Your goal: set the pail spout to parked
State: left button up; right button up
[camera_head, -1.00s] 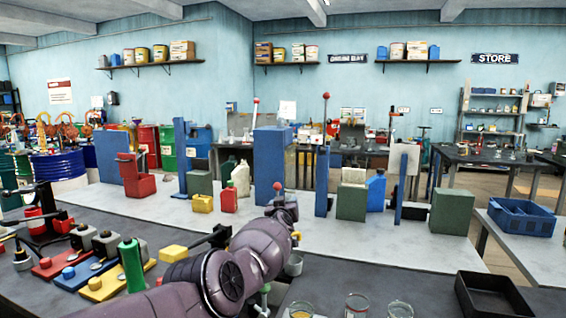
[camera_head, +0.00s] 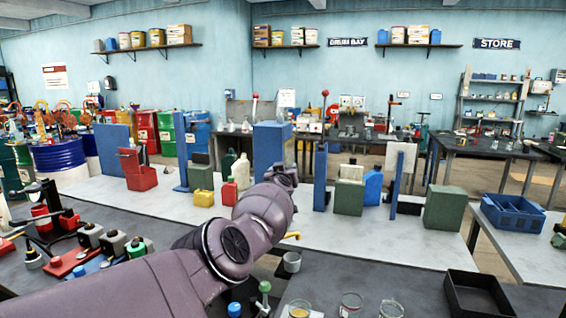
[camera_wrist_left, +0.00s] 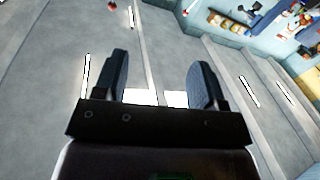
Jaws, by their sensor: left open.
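A small yellow spout-like piece (camera_head: 291,235) shows just right of my left arm, above a small grey cup (camera_head: 291,262). I take it for the pail spout, but cannot be sure; the pail itself is not clearly seen and may be behind my arm. My left arm reaches forward across the bench, its wrist in front of the tall blue block. My left gripper (camera_wrist_left: 162,84) is open, with nothing between its two dark fingers in the left wrist view. Its fingers are hidden in the head view. My right gripper is not in view.
A green knob (camera_head: 264,287) and several glass beakers (camera_head: 350,304) stand near the front. A black tray (camera_head: 478,294) lies at the right. A blue block (camera_head: 270,147), a yellow can (camera_head: 203,197) and a green box (camera_head: 443,207) stand on the pale bench.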

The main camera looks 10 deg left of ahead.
pick_arm(q)
jog(key=shift+r, duration=0.85)
jog(key=shift+a, duration=0.1)
jog(key=shift+s, duration=0.1)
